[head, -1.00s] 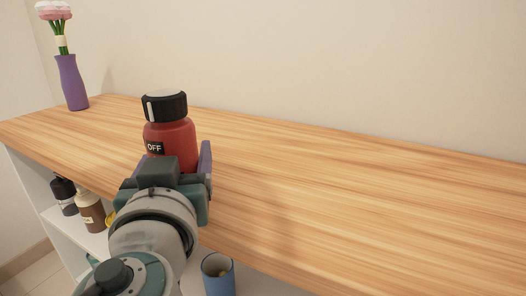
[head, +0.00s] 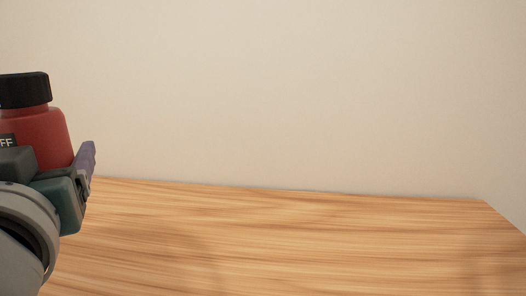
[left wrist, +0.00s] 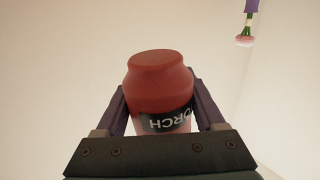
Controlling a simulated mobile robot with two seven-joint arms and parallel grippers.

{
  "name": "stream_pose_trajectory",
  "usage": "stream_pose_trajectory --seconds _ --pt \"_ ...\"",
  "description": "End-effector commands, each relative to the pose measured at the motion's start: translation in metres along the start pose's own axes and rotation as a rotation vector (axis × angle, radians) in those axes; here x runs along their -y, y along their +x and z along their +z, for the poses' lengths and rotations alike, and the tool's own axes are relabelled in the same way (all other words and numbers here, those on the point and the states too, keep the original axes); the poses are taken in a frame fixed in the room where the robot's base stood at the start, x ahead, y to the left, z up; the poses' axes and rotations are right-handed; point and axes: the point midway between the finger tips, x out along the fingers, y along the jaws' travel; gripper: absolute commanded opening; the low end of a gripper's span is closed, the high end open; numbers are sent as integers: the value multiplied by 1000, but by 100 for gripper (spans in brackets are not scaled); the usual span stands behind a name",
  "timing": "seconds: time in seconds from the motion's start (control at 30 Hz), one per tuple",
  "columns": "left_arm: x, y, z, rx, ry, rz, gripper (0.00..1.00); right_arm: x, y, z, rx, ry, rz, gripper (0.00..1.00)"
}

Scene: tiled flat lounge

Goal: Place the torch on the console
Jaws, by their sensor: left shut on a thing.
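The torch (head: 40,136) is red with a black cap and a dark label reading "FF" at the left edge of the head view, partly cut off. It stands roughly upright in my left gripper (head: 48,165), whose purple finger shows on its right side. The left wrist view shows the torch (left wrist: 160,85) between both purple fingers, with "ORCH" on its label. The wooden console top (head: 300,240) spreads below and to the right. Whether the torch's base touches it is hidden by my gripper. My right gripper is not in view.
The console top in the head view is bare, with a plain wall (head: 300,90) behind it and its right end at the far right.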

Motion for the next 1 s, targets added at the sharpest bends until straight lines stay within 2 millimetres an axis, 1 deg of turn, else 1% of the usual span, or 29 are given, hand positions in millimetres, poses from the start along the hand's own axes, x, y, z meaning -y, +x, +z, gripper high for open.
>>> stream_pose_trajectory --seconds 0.03,0.1,0.47,0.5,0.57,0.7,0.77,0.8,0.97,1.0 --pt "-1 -4 -37 0 1 5 0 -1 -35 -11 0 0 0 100" --pt "-3 -10 -62 -1 4 9 0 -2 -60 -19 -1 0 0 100" --pt "-9 -38 -188 -5 13 31 0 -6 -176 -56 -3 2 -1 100" --pt "-9 -41 -202 -5 14 33 0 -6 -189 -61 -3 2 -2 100" --pt "-10 -46 -223 -6 14 36 0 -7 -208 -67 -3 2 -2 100" --pt "-11 -56 -273 -7 14 41 0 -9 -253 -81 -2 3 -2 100" --pt "-11 -60 -294 -6 14 43 0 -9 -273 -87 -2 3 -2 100" --pt "-11 -63 -308 -6 15 43 0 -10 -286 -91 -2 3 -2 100" --pt "-11 -74 -365 -6 13 46 0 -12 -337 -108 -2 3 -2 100" --pt "-11 -77 -380 -6 12 47 0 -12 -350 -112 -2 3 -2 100"
